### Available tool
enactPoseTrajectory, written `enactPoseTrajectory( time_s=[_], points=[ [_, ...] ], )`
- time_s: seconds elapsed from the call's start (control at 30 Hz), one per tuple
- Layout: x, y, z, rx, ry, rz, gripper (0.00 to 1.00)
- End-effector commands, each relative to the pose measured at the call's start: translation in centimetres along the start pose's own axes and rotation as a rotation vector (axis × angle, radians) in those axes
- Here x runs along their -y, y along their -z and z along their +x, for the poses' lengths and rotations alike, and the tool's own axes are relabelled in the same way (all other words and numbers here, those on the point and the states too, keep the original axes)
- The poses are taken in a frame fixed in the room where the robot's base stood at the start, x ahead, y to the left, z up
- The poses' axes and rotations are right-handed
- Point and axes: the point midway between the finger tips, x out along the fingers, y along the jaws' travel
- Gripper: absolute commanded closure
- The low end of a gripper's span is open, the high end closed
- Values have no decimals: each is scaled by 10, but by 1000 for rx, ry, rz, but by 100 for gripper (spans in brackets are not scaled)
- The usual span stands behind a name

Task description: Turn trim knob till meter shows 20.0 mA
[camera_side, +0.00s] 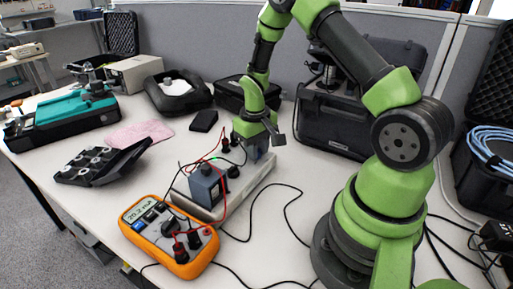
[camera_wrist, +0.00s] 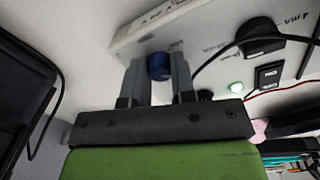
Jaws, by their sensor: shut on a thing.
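The orange meter (camera_side: 203,256) lies at the front of the table in the side view. Its small display (camera_side: 138,211) appears to read 20.2 mA. The white calibration unit (camera_side: 255,183) stands behind it, wired with red and black leads. In the wrist view, a blue trim knob (camera_wrist: 159,66) sits on the unit's pale face (camera_wrist: 205,32). My gripper (camera_wrist: 157,78) has one finger on each side of the knob and is shut on it. In the side view my gripper (camera_side: 254,153) is at the unit's far end, and the knob is hidden there.
A black angled fixture (camera_side: 100,163) and pink cloth (camera_side: 139,134) lie to the left. A black case (camera_side: 335,125) stands behind my gripper.

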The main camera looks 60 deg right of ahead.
Motion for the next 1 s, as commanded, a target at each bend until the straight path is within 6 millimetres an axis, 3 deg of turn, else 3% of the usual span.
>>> enactPoseTrajectory(
  time_s=[0.5,1.0],
  points=[
    [-1,0,0,-15,0,-367,99],
    [-1,0,0,-19,0,-454,99]
  ],
)
